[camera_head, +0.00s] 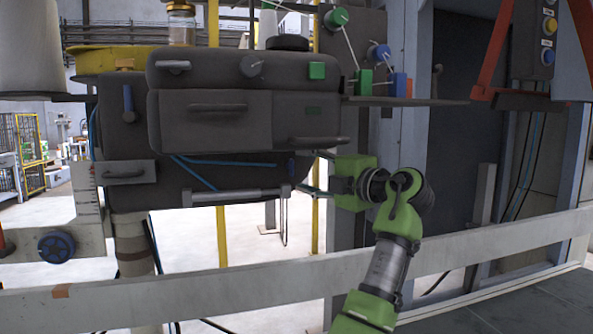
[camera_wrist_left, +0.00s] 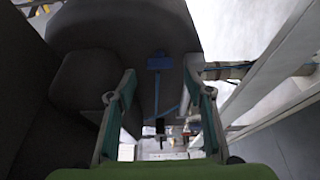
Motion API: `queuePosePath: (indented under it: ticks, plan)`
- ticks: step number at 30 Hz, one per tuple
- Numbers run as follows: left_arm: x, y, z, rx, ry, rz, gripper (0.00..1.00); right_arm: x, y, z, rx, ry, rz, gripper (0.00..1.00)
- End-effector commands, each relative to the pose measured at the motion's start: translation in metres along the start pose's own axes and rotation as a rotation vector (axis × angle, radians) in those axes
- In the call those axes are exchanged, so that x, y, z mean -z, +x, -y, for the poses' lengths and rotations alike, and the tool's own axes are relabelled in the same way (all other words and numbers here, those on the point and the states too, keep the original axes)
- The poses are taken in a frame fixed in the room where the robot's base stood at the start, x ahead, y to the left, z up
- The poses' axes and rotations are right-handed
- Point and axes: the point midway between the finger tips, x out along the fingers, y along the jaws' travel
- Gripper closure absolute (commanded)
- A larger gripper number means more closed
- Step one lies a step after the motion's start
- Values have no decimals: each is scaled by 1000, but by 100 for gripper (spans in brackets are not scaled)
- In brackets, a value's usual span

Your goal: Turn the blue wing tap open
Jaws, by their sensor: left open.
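A blue piece with a wide wing-like top (camera_wrist_left: 160,62) shows on the dark machine in the left wrist view, between and beyond my fingers; it looks like the wing tap. In the head view a small dark blue part (camera_head: 291,167) sits at the machine's lower right; I cannot tell if it is the same piece. My left gripper (camera_head: 303,190) is beside the lower right end of the machine, pointing left. In the left wrist view its two fingers (camera_wrist_left: 161,75) stand apart with nothing held between them. My right gripper is not in view.
The dark machine body (camera_head: 215,105) has several handles. A silver bar (camera_head: 235,196) runs below it, close to my left fingertips. A blue handwheel (camera_head: 57,247) is at the lower left. A grey rail (camera_head: 200,298) crosses in front. A shelf with green and blue blocks (camera_head: 399,84) is above my gripper.

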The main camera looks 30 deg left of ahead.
Motion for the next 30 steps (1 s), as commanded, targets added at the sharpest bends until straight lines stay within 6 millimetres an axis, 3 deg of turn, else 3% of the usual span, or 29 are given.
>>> queuePosePath:
  ticks: [6,12,30]
  plan:
    - [0,-46,0,0,0,2,53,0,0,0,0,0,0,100]
    - [0,-69,1,1,1,0,53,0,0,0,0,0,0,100]
    - [0,-74,0,1,1,0,53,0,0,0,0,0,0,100]
